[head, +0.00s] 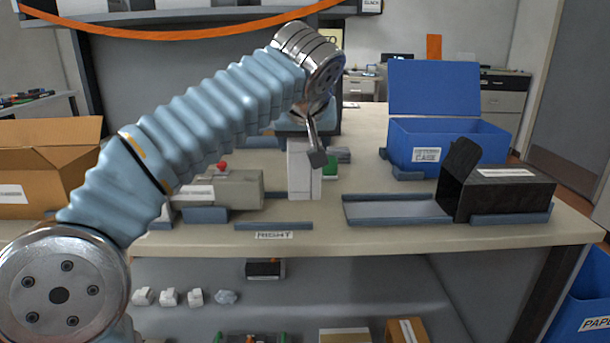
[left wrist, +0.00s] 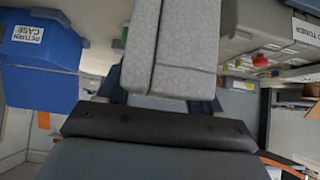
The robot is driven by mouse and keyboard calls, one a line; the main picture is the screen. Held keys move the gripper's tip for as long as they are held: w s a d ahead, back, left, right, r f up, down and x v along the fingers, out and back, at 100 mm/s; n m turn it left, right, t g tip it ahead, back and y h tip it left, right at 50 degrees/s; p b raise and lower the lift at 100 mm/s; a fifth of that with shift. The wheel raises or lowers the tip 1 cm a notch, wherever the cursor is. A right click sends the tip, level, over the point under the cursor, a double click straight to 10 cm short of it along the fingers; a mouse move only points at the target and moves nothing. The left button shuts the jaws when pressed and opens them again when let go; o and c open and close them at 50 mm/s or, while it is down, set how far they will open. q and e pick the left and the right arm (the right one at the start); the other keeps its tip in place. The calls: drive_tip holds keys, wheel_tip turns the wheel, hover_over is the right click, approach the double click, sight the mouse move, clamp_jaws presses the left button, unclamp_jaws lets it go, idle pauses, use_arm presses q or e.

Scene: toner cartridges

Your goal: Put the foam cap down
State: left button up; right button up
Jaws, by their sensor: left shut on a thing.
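The foam cap (head: 302,165) is a pale, speckled upright block near the middle of the bench. My left gripper (head: 314,135) comes down over its top and is shut on it. In the left wrist view, the foam cap (left wrist: 172,45) sits between the dark fingers of my left gripper (left wrist: 160,95) and extends away from the palm. Its lower end is close to the bench top; I cannot tell whether it touches. My right gripper is not in view.
A grey toner cartridge (head: 235,188) with a red knob lies left of the cap. A green part (head: 331,166) is just behind it. An open black box (head: 505,196), a flat tray (head: 395,210) and a blue return case (head: 465,150) stand right. A RIGHT label (head: 273,235) marks the front edge.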

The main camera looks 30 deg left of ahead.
use_arm(q)
drive_tip(key=x, duration=0.3)
drive_tip(key=shift+f, duration=0.3)
drive_tip(key=f, duration=0.1)
drive_tip(key=w+f, duration=0.1)
drive_tip(key=f+b, duration=0.1)
drive_tip(key=f, duration=0.1)
drive_tip(key=shift+w+a, duration=0.2)
drive_tip(key=shift+a, duration=0.15)
drive_tip(key=shift+f, duration=0.4)
drive_tip(key=o, duration=0.6)
drive_tip(key=shift+f, duration=0.15)
drive_tip(key=shift+c, duration=0.2)
drive_tip(key=o, duration=0.5)
drive_tip(key=shift+c, duration=0.2)
